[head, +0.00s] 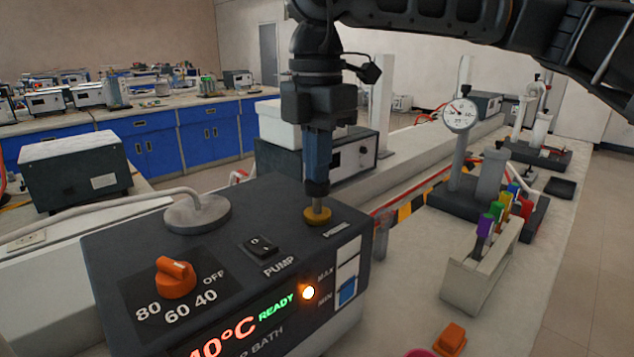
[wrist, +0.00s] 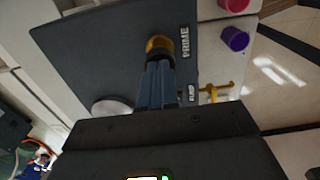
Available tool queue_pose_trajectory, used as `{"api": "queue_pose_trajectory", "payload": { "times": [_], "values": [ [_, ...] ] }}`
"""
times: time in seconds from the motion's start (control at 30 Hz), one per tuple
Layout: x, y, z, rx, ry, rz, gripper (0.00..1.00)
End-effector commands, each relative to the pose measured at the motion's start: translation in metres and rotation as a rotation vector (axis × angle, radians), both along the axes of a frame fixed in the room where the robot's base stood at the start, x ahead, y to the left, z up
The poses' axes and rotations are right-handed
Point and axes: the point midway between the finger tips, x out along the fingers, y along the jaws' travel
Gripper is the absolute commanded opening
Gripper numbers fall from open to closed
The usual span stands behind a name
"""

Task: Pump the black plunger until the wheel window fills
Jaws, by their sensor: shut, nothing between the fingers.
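The dark bath unit (head: 130,235) stands in front, with a brass collar (head: 318,216) on its top beside a PRIME label. The fingers point down, right over the collar. In the wrist view, my gripper (wrist: 156,72) covers part of a dark plunger end at the brass collar (wrist: 160,44); whether it touches is unclear. A FLOW label (wrist: 191,95) shows beside the fingers; the wheel window itself is hidden or too small to make out.
A level window (head: 347,265) marked MAX and MIN shows blue low down. An orange dial (head: 175,277), PUMP switch (head: 261,247) and lit lamp (head: 308,292) lie nearby. A tube rack (head: 480,275) stands right. A yellow tap (wrist: 218,91) sticks out at the side.

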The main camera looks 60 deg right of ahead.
Motion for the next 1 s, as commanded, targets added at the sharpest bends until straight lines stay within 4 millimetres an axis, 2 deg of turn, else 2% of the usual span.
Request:
{"api": "queue_pose_trajectory", "payload": {
  "times": [0.5, 0.83, 1.0],
  "values": [
    [0.0, 0.0, -0.018, 0.0, 0.0, -0.001, 0.0],
    [0.0, 0.0, -0.014, 0.0, 0.0, -0.001, 0.0],
    [0.0, 0.0, -0.005, -0.001, 0.0, -0.001, 0.0]
  ]
}}
